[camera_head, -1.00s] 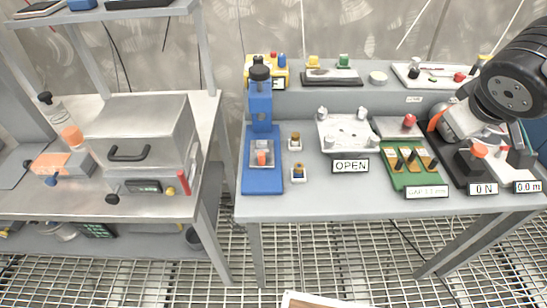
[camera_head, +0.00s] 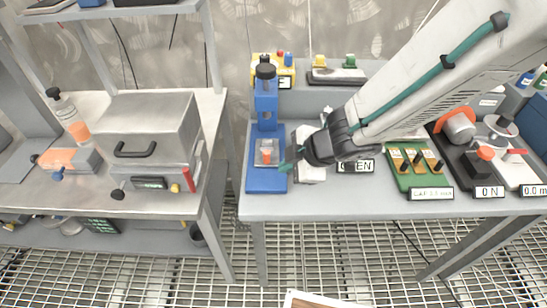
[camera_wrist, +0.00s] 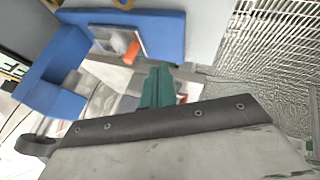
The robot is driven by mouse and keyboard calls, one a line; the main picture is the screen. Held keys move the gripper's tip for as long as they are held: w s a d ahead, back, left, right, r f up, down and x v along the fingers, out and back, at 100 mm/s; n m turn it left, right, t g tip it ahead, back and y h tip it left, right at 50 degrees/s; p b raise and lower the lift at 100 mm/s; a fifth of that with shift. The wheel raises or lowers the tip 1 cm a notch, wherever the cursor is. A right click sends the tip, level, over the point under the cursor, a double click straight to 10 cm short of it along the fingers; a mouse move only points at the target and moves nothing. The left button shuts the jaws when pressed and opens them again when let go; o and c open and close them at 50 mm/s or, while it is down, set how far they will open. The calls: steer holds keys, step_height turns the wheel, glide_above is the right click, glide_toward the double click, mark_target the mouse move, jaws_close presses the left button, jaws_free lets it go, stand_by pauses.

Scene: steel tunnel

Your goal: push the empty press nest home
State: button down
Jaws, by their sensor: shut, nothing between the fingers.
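The blue press (camera_head: 267,110) stands at the left end of the right-hand bench, on a blue base (camera_head: 266,183). Its grey nest (camera_head: 266,146) sits on that base in front of the column, with an orange piece at its front. I cannot tell whether the orange piece is a grip or something in the nest. My gripper (camera_head: 285,168) is shut and empty, its teal fingertips low at the front right of the nest. In the wrist view the fingers (camera_wrist: 160,82) are together just beside the nest (camera_wrist: 106,40) and its orange piece; contact is unclear.
My arm covers the small parts beside the press and most of the fixture with the OPEN sign (camera_head: 356,167). A green gauge block (camera_head: 417,175) and a black-based force stand (camera_head: 480,175) are further right. A steel box (camera_head: 150,130) stands on the left bench, across a gap.

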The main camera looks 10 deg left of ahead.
steer(key=x, duration=0.5)
steer(key=shift+w, duration=0.2)
steer(key=shift+w+a+r, duration=0.1)
steer(key=shift+w+a, duration=0.15)
steer(key=shift+w, duration=0.25)
steer(key=shift+w+a, duration=0.25)
steer(key=shift+w, duration=0.25)
steer(key=shift+w+a, duration=0.35)
steer(key=shift+w, duration=0.25)
